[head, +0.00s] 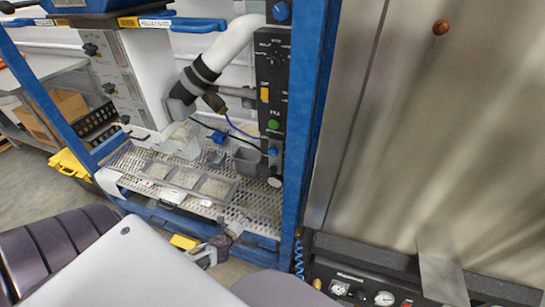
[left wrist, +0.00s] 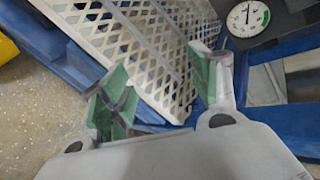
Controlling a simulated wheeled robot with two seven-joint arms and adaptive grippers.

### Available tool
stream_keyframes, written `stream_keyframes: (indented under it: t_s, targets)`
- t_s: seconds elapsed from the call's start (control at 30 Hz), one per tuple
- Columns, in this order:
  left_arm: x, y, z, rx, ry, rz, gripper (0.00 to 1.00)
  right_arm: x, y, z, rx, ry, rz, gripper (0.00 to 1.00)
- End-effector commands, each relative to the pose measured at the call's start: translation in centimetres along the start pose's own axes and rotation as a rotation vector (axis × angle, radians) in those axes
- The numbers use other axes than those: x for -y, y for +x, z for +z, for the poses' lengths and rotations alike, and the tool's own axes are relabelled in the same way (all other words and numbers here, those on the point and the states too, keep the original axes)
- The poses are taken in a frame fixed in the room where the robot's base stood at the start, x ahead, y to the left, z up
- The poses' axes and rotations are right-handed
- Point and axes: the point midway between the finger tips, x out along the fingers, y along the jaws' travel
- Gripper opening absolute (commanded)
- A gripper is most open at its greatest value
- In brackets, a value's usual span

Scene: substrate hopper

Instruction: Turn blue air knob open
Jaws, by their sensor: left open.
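A small blue knob (head: 272,152) sits low on the black control panel (head: 272,90), just above a round white gauge (head: 275,182). Another blue knob (head: 281,11) is at the panel's top. I cannot tell from labels which is the air knob. My left gripper (head: 215,250) is in front of the rack's lower front edge, below and left of the low knob and apart from it. In the left wrist view the left gripper (left wrist: 160,92) has its green-padded fingers spread with nothing between them. The gauge (left wrist: 248,18) shows there at top right; no blue knob is visible. My right gripper is not in view.
A perforated metal shelf (head: 250,207) holds several small trays and a grey cup (head: 247,161). A blue frame post (head: 304,130) stands right of the panel. A hose and white pipe (head: 232,42) hang left of it. A large metal cabinet (head: 450,120) fills the right.

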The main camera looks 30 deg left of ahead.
Motion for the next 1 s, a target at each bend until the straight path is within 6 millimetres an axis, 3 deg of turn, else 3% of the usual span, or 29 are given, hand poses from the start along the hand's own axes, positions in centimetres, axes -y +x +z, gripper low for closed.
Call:
stream_keyframes:
  t_s: [0.2,0.5,0.7,1.0]
  targets:
    - [8.9,-1.5,1.2,0.085,0.335,-0.169,0.62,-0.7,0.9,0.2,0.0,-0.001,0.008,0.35]
    - [18.4,-5.2,2.8,0.274,0.765,-0.315,0.62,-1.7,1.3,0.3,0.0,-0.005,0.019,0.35]
    - [22.4,-7.4,3.7,0.409,1.012,-0.344,0.62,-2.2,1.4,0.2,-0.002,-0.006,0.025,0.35]
    - [25.2,-9.3,4.5,0.54,1.238,-0.332,0.62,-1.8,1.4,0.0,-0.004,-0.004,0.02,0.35]
